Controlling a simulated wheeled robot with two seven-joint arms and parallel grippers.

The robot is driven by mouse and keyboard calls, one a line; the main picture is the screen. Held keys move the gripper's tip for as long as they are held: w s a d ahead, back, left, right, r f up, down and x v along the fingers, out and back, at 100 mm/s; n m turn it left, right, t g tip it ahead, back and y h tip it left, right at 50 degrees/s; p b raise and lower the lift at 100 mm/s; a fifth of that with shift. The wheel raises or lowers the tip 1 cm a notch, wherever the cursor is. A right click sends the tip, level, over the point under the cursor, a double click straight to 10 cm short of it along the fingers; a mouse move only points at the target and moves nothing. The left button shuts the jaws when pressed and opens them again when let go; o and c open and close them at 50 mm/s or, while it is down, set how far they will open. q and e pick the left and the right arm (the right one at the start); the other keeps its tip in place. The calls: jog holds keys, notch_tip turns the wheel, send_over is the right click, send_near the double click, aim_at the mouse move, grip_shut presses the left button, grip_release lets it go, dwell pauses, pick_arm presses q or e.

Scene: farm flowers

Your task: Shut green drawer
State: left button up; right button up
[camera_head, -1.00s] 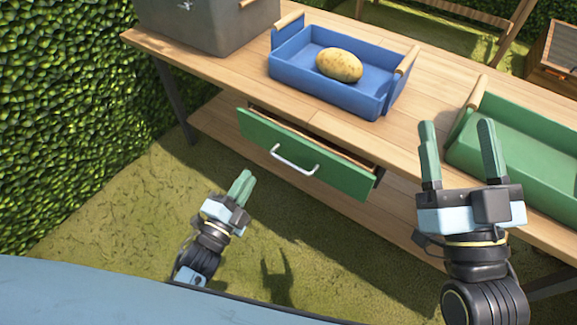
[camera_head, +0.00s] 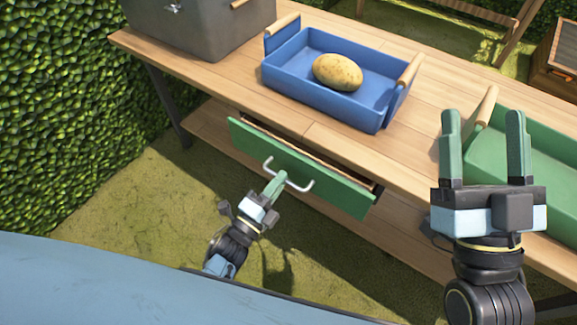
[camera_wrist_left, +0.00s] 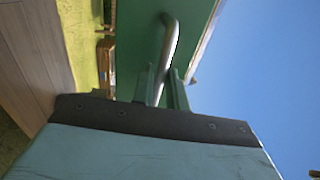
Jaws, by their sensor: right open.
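The green drawer (camera_head: 335,187) under the wooden table is partly open, with a gap showing behind its front. Its silver handle (camera_head: 303,186) is a curved bar; both also show in the left wrist view, the drawer front (camera_wrist_left: 135,40) and the handle (camera_wrist_left: 170,40). My left gripper (camera_head: 273,182) is at the handle in the head view. In the left wrist view its two fingers (camera_wrist_left: 163,88) are close together with the handle bar between them; whether they clamp it is unclear. My right gripper (camera_head: 484,135) is open and empty, right of the drawer.
A blue tray (camera_head: 293,91) holding a potato (camera_head: 338,72) and a grey bin (camera_head: 205,35) stand on the wooden table (camera_head: 425,165). A green tray (camera_head: 545,165) is at the right, behind my right gripper. A hedge (camera_head: 60,90) is at the left.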

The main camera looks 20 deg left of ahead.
pick_arm(q)
jog(key=shift+x, duration=0.85)
pick_arm(e)
jog(key=shift+w, duration=0.45)
pick_arm(q)
jog(key=shift+c, duration=0.3)
grip_shut()
pick_arm(e)
jog(key=shift+s+d, duration=0.1)
